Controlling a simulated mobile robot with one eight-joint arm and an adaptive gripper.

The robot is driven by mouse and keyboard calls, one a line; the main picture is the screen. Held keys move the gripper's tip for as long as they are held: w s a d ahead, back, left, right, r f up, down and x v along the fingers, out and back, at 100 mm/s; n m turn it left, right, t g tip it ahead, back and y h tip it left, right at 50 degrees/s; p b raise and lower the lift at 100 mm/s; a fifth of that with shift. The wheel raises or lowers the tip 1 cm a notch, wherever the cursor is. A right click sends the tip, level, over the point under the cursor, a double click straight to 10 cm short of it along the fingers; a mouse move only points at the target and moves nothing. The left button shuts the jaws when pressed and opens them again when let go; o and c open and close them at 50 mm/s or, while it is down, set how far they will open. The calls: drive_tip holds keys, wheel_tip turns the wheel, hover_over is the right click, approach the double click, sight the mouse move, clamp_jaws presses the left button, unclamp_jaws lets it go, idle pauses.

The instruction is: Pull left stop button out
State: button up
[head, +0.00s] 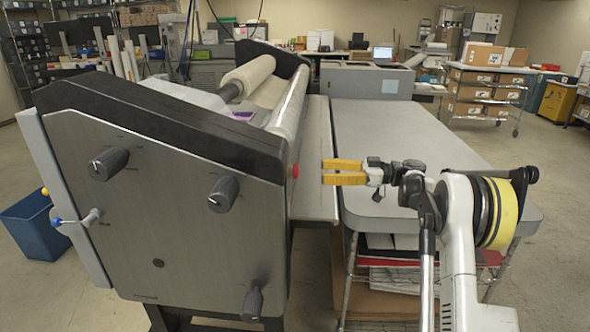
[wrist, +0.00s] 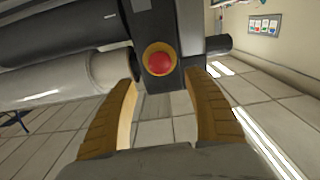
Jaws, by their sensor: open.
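The red stop button (head: 295,171) sits on the laminator's near end, on the edge facing the table. In the wrist view the red button (wrist: 159,63) is round, with a yellow ring around it, on a dark panel. My gripper (head: 326,172) has yellow fingers and is open, to the right of the button with a gap between them. In the wrist view my gripper (wrist: 163,84) has one finger on each side below the button, and nothing is between them.
The laminator (head: 180,210) fills the left, with black knobs (head: 223,194) on its side panel and rollers (head: 290,100) above. A grey table (head: 420,130) lies beside it under my arm. A blue bin (head: 35,225) stands on the floor at the far left.

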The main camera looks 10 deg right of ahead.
sight(296, 170)
drive_tip(key=b+x, duration=0.2)
drive_tip(key=x, duration=0.7)
drive_tip(key=shift+a+f, duration=0.1)
